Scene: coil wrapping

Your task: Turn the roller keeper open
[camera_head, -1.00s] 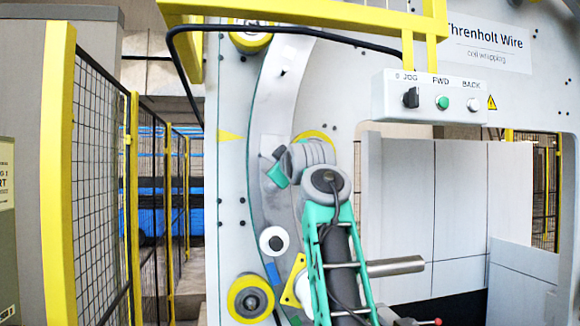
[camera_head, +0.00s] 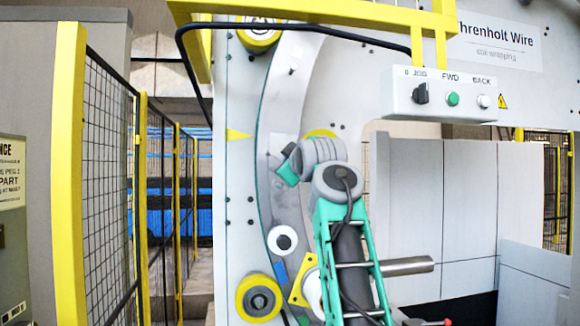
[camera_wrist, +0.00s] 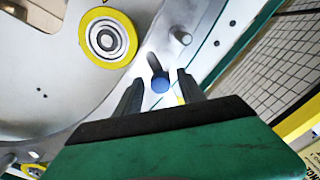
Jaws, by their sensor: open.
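A round blue knob (camera_wrist: 160,84) shows in the wrist view at the lower end of a dark slot in a pale metal plate (camera_wrist: 150,40). I take it to be part of the roller keeper, but cannot be sure. My gripper (camera_wrist: 160,78) is open, with one dark finger on each side of the knob; whether they touch it I cannot tell. A yellow-rimmed roller (camera_wrist: 107,39) sits up and left of it. In the head view my gripper (camera_head: 276,162) is at the curved grey ring, and its fingertips and the knob are too small or hidden to make out.
A yellow roller (camera_head: 259,298) and a white roller (camera_head: 282,241) are on the machine's left side below my gripper. A control box (camera_head: 451,94) hangs at upper right. A yellow-framed mesh fence (camera_head: 105,180) stands left. A grey horizontal bar (camera_head: 406,266) sticks out right of my arm.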

